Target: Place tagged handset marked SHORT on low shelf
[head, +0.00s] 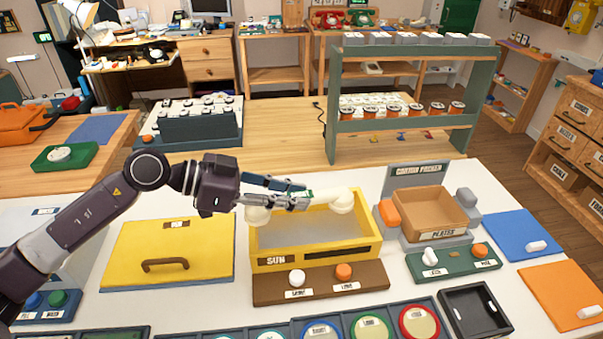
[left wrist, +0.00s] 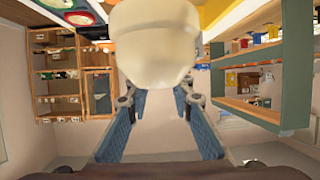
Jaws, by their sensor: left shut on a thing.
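My left gripper (head: 303,197) is shut on a cream handset (head: 342,201), holding it across the fingers over the yellow bin marked SUN (head: 262,261). One rounded end shows left of the fingers, the other right of them. A small green patch shows by the fingertips; no writing SHORT is readable. In the left wrist view one end of the handset (left wrist: 155,45) fills the top middle, beyond the blue fingers. Which shelf is the low shelf, I cannot tell.
A yellow lid (head: 205,262) lies left of the bin. A brown strip with a white and an orange knob (head: 343,271) lies in front. A cardboard tray (head: 418,205) stands in a grey holder at right. Blue (head: 519,228) and orange (head: 555,285) mats lie farther right. Wooden bench (head: 285,130) behind has bare room.

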